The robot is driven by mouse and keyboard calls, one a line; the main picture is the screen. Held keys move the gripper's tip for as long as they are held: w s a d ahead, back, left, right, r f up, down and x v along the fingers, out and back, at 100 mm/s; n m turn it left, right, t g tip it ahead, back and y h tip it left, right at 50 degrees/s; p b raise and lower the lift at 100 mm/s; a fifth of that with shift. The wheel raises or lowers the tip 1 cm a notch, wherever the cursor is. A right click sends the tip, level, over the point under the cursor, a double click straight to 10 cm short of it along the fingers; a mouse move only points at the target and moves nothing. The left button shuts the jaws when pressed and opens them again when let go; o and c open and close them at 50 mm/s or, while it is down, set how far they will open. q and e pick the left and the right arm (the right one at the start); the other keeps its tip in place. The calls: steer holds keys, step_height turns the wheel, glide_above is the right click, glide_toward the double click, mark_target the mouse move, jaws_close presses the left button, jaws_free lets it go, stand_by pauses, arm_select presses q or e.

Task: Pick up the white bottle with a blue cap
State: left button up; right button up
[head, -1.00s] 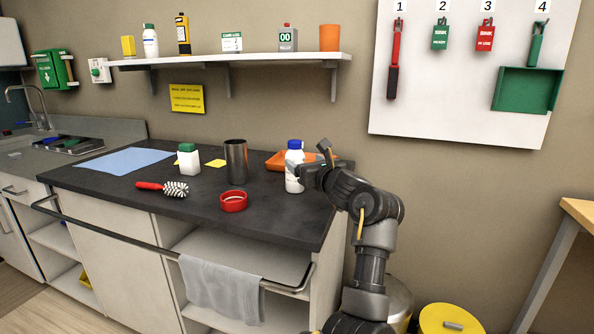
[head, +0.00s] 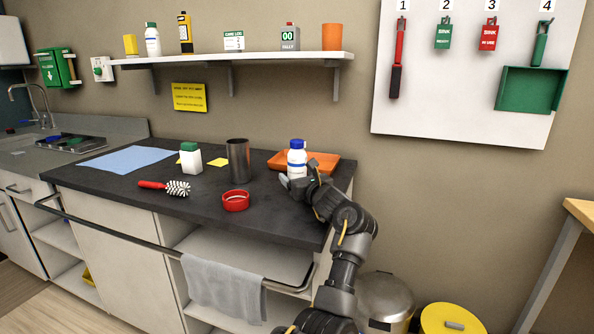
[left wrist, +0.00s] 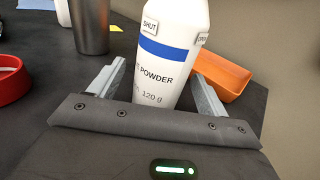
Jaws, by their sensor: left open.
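The white bottle with a blue cap (head: 297,158) stands upright on the dark counter, in front of the orange tray. In the left wrist view the bottle (left wrist: 165,65) shows a blue band and the words "POWDER" and "120 g"; its cap is out of frame. My left gripper (head: 298,181) is low at the bottle's front. In the left wrist view its two fingers (left wrist: 155,88) are spread, one on each side of the bottle's lower body, with a visible gap at least on the left. My right gripper is not in view.
An orange tray (head: 328,164) lies behind the bottle. A steel cup (head: 238,162), a red ring (head: 235,202), a green-capped white container (head: 190,159) and a red-handled brush (head: 165,187) stand or lie to the left. A shelf (head: 230,59) hangs above.

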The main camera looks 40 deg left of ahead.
arm_select(q)
steer(key=shift+w+a, duration=0.3)
steer(key=shift+a, duration=0.3)
steer(key=shift+c, duration=0.5)
steer(key=c, duration=1.1)
steer(key=shift+r, duration=0.1)
